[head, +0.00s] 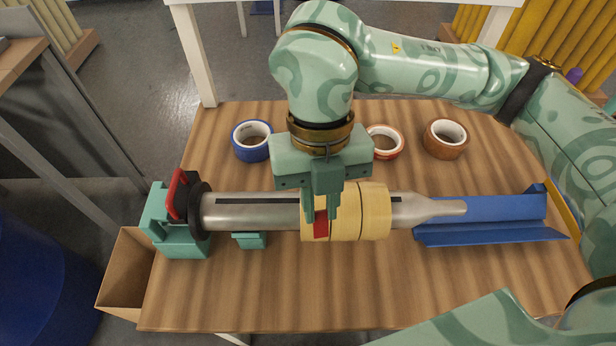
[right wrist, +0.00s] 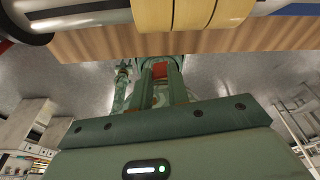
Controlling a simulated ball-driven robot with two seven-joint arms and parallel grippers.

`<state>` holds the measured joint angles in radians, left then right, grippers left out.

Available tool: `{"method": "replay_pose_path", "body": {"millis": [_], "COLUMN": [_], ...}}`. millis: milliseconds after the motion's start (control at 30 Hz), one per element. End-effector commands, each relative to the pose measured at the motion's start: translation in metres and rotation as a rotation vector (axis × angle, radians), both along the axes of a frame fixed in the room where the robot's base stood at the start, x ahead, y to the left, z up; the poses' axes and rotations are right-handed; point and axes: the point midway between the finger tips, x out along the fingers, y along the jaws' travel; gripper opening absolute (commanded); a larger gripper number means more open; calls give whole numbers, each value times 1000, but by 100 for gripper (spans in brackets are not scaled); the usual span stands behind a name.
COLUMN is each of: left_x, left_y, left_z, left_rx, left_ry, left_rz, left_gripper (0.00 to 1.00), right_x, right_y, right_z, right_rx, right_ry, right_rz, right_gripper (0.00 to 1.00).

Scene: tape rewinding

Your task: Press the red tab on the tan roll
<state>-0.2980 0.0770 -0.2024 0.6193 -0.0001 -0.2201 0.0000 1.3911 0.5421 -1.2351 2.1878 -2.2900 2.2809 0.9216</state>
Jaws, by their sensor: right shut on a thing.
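The tan roll (head: 312,195) sits around a horizontal metal spindle (head: 250,212), at the left end of a row of similar pale rolls (head: 374,212). The pale rolls also show at the top of the right wrist view (right wrist: 195,14). The red tab (head: 320,228) is on the front of the tan roll. My right gripper (head: 322,212) reaches down over the roll with its fingers close together at the tab. In the right wrist view, red (right wrist: 160,70) shows between the fingers. The fingers hide part of the roll and tab.
A green stand (head: 180,245) with a red lever (head: 177,193) holds the spindle's left end. A blue trough (head: 490,222) lies right. The wooden table (head: 260,295) is clear in front.

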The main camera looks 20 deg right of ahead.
Motion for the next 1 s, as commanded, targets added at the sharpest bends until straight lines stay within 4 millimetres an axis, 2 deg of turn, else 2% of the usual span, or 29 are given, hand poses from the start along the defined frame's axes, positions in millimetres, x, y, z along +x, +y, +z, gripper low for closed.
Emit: {"method": "replay_pose_path", "body": {"millis": [100,200,633,1000], "left_x": [-2,-2,-13,-15], "left_y": [1,1,3,3], "left_z": [-4,-6,-27,-32], "left_rx": [1,2,5,4], "left_ry": [4,6,29,34], "left_rz": [0,1,2,2], "left_gripper": [36,36,36,36], "right_x": [-2,-2,20,27], "right_y": [2,2,-4,-6], "right_z": [3,3,-21,-26], "right_rx": [3,4,3,3], "right_ry": [15,19,18,16], "right_rz": [-128,-171,-175,-173], "right_gripper": [0,0,0,0]}}
